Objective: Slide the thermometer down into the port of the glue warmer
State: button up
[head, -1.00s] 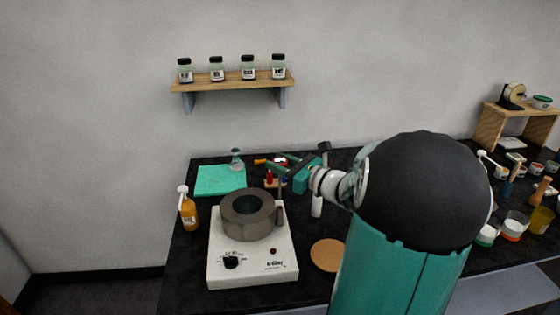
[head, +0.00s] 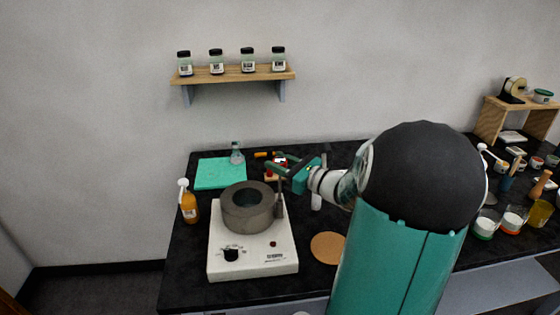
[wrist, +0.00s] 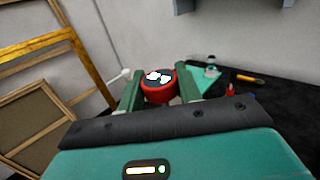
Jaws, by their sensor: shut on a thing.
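The glue warmer (head: 253,260) is a white box with a dial, bearing a thick dark grey ring-shaped pot. Its port (head: 280,208) is a small grey upright tube at the pot's right side. My gripper (head: 281,168) is over the port and shut on the thermometer. The thermometer's round red-rimmed dial (wrist: 157,86) sits between the green fingers in the wrist view. In the head view a thin stem seems to run down from the fingers towards the port. I cannot tell whether its tip is inside.
An amber pump bottle (head: 189,206) stands left of the warmer. A green mat (head: 220,172) and a small flask (head: 237,154) lie behind it. A cork disc (head: 327,247) is to its right. Cups and jars crowd the bench's right end. A jar shelf (head: 233,74) hangs above.

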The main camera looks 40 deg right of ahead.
aim_at(280, 180)
jog(key=shift+w+f, duration=0.1)
jog(key=shift+f, duration=2.85)
jog(key=o, duration=1)
jog(key=shift+o, duration=0.2)
jog(key=s+d, duration=0.2)
jog(key=s, duration=1.1)
jog(key=shift+s+d+f, duration=0.15)
jog(key=shift+s+d, duration=0.15)
